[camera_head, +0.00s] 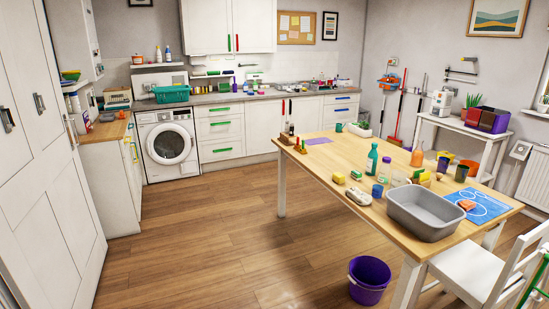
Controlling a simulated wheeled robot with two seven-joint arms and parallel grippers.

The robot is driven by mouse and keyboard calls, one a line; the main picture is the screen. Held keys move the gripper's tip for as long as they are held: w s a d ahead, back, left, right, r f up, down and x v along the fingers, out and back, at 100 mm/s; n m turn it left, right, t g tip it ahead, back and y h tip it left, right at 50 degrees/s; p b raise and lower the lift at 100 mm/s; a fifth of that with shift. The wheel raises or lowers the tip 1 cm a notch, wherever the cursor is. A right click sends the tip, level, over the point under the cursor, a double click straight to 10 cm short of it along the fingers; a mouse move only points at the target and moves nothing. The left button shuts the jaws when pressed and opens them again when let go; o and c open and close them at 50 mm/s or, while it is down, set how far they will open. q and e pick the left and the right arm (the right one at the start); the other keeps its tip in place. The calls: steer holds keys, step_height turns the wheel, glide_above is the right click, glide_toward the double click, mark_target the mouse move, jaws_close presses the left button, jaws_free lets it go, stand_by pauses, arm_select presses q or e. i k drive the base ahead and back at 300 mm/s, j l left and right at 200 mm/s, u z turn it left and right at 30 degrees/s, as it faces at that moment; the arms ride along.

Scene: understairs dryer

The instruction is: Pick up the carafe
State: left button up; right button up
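I cannot make out a carafe for certain in the head view. Neither of my grippers is in view.
A grey basin (424,222) sits near the table's right end. A purple bucket (369,280) stands on the floor below, and a white chair (478,268) is at the lower right. The wooden floor (200,230) left of the table is clear.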

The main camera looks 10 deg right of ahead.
mark_target(416, 160)
steer(key=i, duration=1.95)
steer(key=i+j+z, duration=0.1)
steer(key=i+z, duration=0.3)
steer(key=i+j+z, duration=0.6)
steer(key=i+z, duration=0.15)
steer(key=i+j+z, duration=0.35)
steer(key=i+j, duration=0.1)
steer(key=j, duration=0.05)
